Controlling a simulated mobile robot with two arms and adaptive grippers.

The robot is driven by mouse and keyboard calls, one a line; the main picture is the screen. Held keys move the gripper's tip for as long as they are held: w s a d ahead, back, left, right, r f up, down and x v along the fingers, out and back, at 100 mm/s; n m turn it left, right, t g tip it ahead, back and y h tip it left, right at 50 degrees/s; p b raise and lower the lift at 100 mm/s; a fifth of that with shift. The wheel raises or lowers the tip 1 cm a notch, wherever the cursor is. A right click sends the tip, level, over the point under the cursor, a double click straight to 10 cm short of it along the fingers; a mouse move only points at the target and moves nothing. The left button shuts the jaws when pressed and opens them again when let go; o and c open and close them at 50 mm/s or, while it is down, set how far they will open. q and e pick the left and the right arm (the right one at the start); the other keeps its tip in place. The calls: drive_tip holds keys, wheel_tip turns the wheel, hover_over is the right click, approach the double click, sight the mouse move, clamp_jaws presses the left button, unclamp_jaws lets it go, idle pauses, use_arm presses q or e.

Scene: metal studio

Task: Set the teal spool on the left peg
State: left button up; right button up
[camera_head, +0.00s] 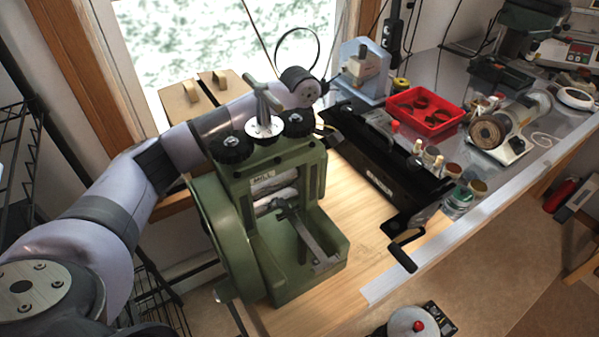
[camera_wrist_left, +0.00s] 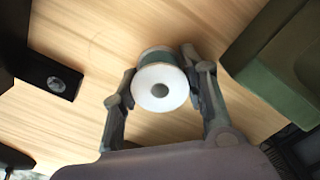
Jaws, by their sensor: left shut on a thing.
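The teal spool (camera_wrist_left: 146,98) shows in the left wrist view with a round white end face, a dark centre hole and a teal band behind the face. My left gripper (camera_wrist_left: 160,70) is shut on it, one finger on each side, above the wooden bench top. In the head view my left arm reaches behind the green rolling mill, which hides the gripper and the spool. I cannot make out the left peg for certain in either view. My right gripper is in neither view.
The green rolling mill (camera_head: 262,215) stands close in front of my left arm. A long black bench device (camera_head: 380,180) with a crank lies right of it. A red tray (camera_head: 424,110) stands farther back. A dark block (camera_wrist_left: 52,80) lies left of the spool.

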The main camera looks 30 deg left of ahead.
use_arm(q)
drive_tip(key=c, duration=0.4)
drive_tip(key=shift+r, duration=0.1)
drive_tip(key=shift+c, duration=0.2)
